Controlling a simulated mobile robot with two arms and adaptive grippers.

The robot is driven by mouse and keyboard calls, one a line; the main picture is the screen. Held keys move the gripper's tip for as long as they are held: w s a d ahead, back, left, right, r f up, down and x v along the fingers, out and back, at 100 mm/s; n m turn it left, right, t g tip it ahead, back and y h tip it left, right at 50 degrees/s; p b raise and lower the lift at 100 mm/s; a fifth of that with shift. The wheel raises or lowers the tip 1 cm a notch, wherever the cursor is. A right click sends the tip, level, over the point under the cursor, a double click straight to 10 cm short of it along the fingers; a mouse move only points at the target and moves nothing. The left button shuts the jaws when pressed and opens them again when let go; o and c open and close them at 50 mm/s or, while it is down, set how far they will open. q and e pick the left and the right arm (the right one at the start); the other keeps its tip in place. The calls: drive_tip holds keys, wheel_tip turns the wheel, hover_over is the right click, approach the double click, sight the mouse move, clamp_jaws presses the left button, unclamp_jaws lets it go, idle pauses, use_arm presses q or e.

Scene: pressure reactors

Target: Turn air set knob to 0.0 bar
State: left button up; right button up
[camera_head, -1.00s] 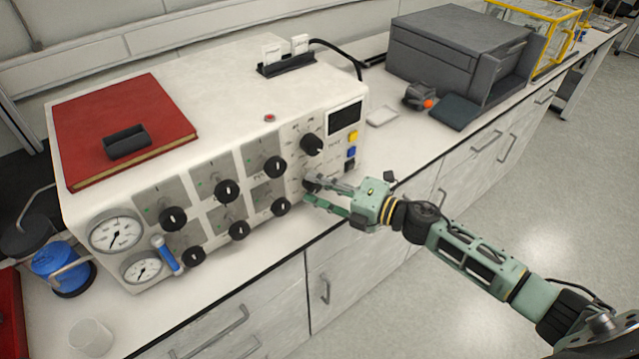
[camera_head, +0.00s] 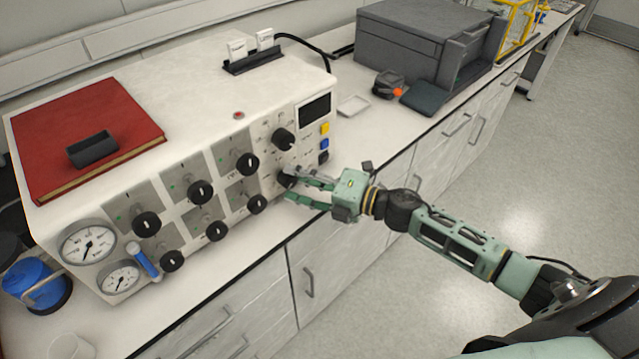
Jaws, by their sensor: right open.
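The white control console (camera_head: 190,85) stands on the bench with black knobs across its front. The labels are too small to read, so I cannot tell which is the air set knob. My right gripper (camera_head: 291,184), green, is open at this lower knob, its fingers pointing at the panel; whether they touch it is unclear. My left gripper is out of view.
Yellow and blue buttons (camera_head: 324,136) sit right of the knobs. Two gauges (camera_head: 88,244) and a blue-handled valve (camera_head: 146,262) are at the panel's left. A red book (camera_head: 85,130) lies on top. A grey box (camera_head: 425,45) stands right; the floor in front is clear.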

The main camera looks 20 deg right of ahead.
drive_tip(key=v, duration=1.1)
drive_tip(key=shift+r, duration=0.1)
drive_tip(key=s+d+f+m+t+h, duration=0.1)
drive_tip(key=d+f+m+h, duration=0.4)
drive_tip(key=f, duration=0.5)
drive_tip(key=d+f+m+h, duration=0.3)
drive_tip(key=d+f+m, duration=0.3)
drive_tip(key=f, duration=0.5)
drive_tip(key=s+f+m+g+h, duration=0.25)
drive_tip(key=s+f+m, duration=0.3)
drive_tip(key=f, duration=0.55)
drive_tip(key=s+a+f+m+g+h, duration=0.25)
drive_tip(key=s+f+m+g, duration=0.2)
drive_tip(key=s+f, duration=0.95)
drive_tip(key=s+a+f+m+g, duration=0.2)
drive_tip(key=s+a+f+g, duration=0.1)
drive_tip(key=s, duration=0.7)
drive_tip(key=s+a+f+m+g+y, duration=0.1)
drive_tip(key=s+a+f+m+g, duration=0.1)
drive_tip(key=s+a+f, duration=0.4)
drive_tip(key=s+a, duration=0.2)
drive_tip(key=s, duration=0.3)
drive_tip(key=shift+s+m+g, duration=0.35)
drive_tip(key=shift+m+g, duration=0.05)
drive_tip(key=shift+f, duration=0.1)
